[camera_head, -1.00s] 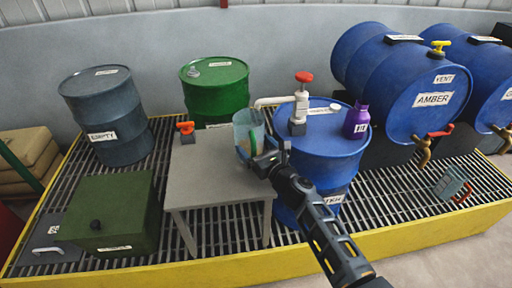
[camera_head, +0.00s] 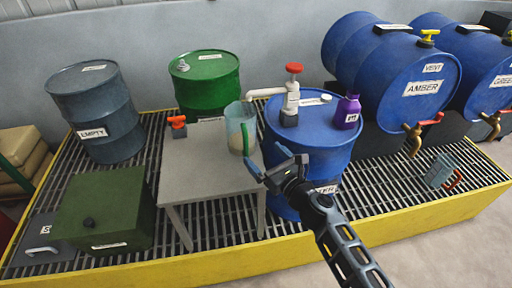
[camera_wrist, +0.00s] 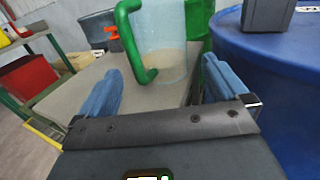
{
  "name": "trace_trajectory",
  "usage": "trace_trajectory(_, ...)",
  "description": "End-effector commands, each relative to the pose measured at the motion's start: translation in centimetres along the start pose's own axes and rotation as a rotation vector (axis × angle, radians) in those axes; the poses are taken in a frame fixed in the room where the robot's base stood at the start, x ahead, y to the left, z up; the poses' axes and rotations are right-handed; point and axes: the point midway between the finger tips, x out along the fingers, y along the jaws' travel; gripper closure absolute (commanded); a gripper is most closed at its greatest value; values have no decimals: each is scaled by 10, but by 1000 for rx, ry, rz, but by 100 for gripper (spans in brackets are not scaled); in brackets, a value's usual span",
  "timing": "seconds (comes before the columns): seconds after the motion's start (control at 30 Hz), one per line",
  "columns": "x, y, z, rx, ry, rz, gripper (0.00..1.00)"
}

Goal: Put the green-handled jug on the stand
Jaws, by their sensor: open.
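The green-handled jug (camera_head: 234,122) is clear and stands upright on the right edge of a small grey table (camera_head: 190,182), which looks like the stand. Pale liquid shows in its bottom in the wrist view (camera_wrist: 170,60). Its green handle (camera_head: 245,139) faces my gripper. My gripper (camera_head: 268,168) is open and empty, just in front and to the right of the jug. In the wrist view the jug and handle lie beyond and between the two blue fingers (camera_wrist: 160,95), apart from them. Another green piece shows by the right finger.
A blue drum (camera_head: 315,135) with a white pump (camera_head: 290,95) and purple bottle (camera_head: 347,112) stands close right of the jug; the pump's spout reaches towards it. A red-handled jug (camera_head: 440,170) sits on the grating.

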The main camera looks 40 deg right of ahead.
Motion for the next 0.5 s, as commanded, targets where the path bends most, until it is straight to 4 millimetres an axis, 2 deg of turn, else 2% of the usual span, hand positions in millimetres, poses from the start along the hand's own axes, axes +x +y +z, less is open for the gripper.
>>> trace_trajectory(0.1,-16,0,-1,0,1,0,0)
trace_trajectory(0.2,-23,0,0,0,0,0,0)
trace_trajectory(0.5,-28,0,0,-4,1,1,0)
